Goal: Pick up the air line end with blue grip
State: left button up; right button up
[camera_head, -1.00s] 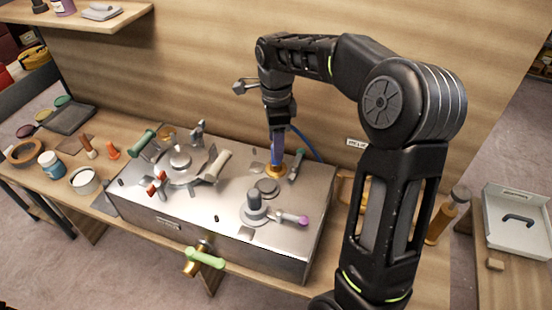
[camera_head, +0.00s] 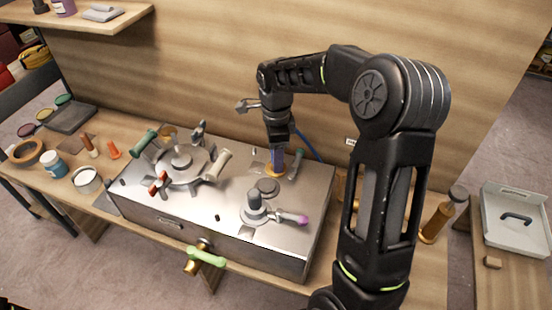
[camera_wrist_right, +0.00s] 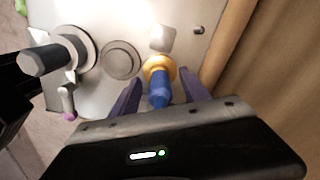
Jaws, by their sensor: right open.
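The air line end's blue grip (camera_wrist_right: 158,92) stands in an orange-yellow collar (camera_wrist_right: 158,68) on the metal bench box in the right wrist view. My right gripper (camera_wrist_right: 160,78) is open, with one purple finger on each side of the blue grip. The gripper points down at it. In the head view my right gripper (camera_head: 277,158) is low over the collar (camera_head: 274,171) and hides most of the grip. A blue hose (camera_head: 308,143) runs behind it to the right. My left gripper is not in view.
The metal box (camera_head: 180,221) carries several valves and handles. A grey capped post (camera_head: 254,203) with a purple-tipped lever (camera_head: 293,217) stands in front of my right gripper. A wooden wall (camera_head: 230,70) rises behind.

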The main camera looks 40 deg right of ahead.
jog(key=shift+c, duration=0.3)
grip_shut()
dwell(0.3)
